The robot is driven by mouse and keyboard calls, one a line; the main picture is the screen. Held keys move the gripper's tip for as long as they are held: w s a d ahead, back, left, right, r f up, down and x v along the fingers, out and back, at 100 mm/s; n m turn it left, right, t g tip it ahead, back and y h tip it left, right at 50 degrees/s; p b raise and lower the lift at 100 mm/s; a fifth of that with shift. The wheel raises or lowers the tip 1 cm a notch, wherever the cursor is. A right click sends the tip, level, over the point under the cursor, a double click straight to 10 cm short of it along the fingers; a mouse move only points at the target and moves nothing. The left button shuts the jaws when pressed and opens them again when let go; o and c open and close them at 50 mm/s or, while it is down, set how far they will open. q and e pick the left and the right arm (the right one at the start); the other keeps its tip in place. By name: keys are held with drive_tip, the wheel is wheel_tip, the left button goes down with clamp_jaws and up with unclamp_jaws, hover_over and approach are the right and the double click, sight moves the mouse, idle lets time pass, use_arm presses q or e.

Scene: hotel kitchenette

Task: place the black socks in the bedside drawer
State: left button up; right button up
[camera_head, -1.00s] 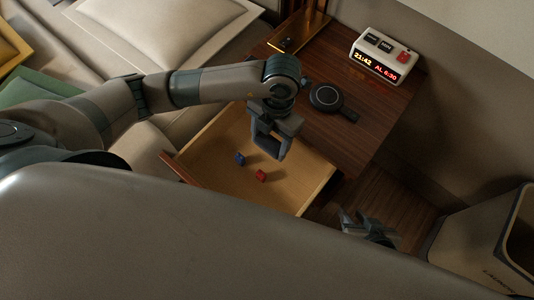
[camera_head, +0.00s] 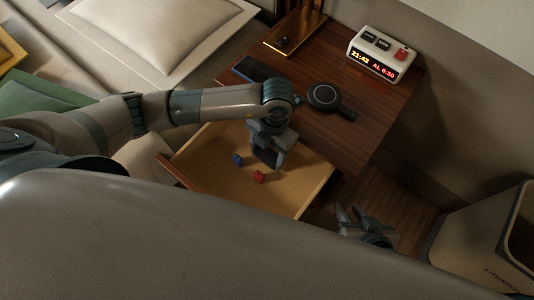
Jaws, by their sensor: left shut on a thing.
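The bedside drawer (camera_head: 212,181) is pulled out from the wooden nightstand, its pale inside open to view. My left gripper (camera_head: 266,158) points down over the back part of the drawer. It is shut on a small dark thing, taken to be the black socks, which can hardly be told apart from the dark fingers. No other black socks show.
In the drawer lie a blue item (camera_head: 238,159) and a red item (camera_head: 259,177). On the nightstand are a dark round device with a handle (camera_head: 324,97), a phone-like slab (camera_head: 257,70) and an alarm clock (camera_head: 382,55). A bin (camera_head: 465,228) stands right. The drawer's front area is clear.

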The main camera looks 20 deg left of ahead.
sight(271, 150)
use_arm(q)
drive_tip(key=shift+f, duration=0.15)
use_arm(e)
drive_tip(key=shift+r, duration=0.1)
use_arm(q)
drive_tip(key=shift+f, duration=0.15)
drive_tip(key=o, duration=1)
use_arm(e)
drive_tip(key=shift+a, duration=0.15)
use_arm(q)
drive_tip(key=shift+o, duration=0.2)
drive_tip(key=shift+w+r, duration=0.1)
drive_tip(key=shift+r, duration=0.5)
wheel_tip(271, 150, up, 11)
drive_tip(key=w+p, duration=0.1)
drive_tip(key=shift+w+d, duration=0.25)
drive_tip(key=shift+d, duration=0.05)
use_arm(e)
drive_tip(key=shift+s+d+f+g+h, duration=0.2)
drive_tip(key=shift+d+g, duration=0.05)
drive_tip(key=shift+d, duration=0.3)
drive_tip(key=shift+s+d+f+g+h, duration=0.15)
drive_tip(key=shift+s+d+g+h, duration=0.1)
drive_tip(key=shift+d, duration=0.3)
drive_tip(key=shift+s+a, duration=0.1)
drive_tip(key=shift+a, duration=0.05)
